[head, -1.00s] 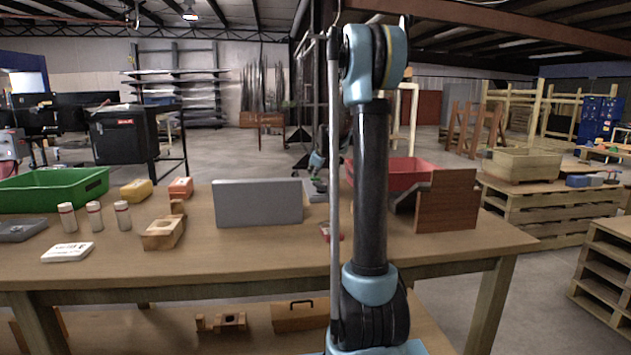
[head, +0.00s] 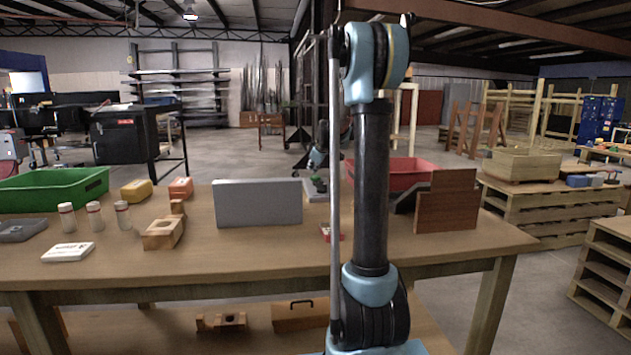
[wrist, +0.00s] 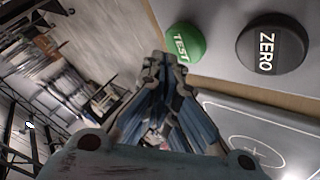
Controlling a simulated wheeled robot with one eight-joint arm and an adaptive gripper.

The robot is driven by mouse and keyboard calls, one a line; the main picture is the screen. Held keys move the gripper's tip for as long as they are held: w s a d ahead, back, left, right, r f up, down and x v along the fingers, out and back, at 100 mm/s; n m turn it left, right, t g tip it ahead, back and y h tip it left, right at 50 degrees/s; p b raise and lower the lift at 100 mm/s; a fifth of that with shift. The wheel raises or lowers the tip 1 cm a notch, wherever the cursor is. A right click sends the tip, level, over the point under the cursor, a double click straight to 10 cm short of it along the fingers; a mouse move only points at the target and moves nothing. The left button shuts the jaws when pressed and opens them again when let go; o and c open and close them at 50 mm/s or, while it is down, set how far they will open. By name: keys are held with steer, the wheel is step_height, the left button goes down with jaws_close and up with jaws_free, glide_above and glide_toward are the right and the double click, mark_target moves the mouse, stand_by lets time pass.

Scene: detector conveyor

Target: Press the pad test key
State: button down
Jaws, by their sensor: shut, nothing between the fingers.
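The green TEST key (wrist: 185,43) is a round button on a light grey panel (wrist: 215,12), just above and right of my fingertips in the wrist view. A larger black ZERO key (wrist: 272,45) is to its right. In the head view the green key (head: 318,183) shows small on the pad behind the grey upright board. My gripper (wrist: 165,62) is shut and empty, its tips close beside the TEST key in the picture and apart from it. In the head view my gripper (head: 318,152) is above the pad, partly hidden by my arm.
A grey upright board (head: 258,203) stands left of the pad. A red bin (head: 400,170) and brown wooden panels (head: 447,210) are to the right. A green bin (head: 50,188), white bottles (head: 94,215) and wooden blocks (head: 162,234) occupy the table's left. The front strip is clear.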

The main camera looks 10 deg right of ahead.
mark_target(314, 177)
steer(key=shift+r, duration=2.55)
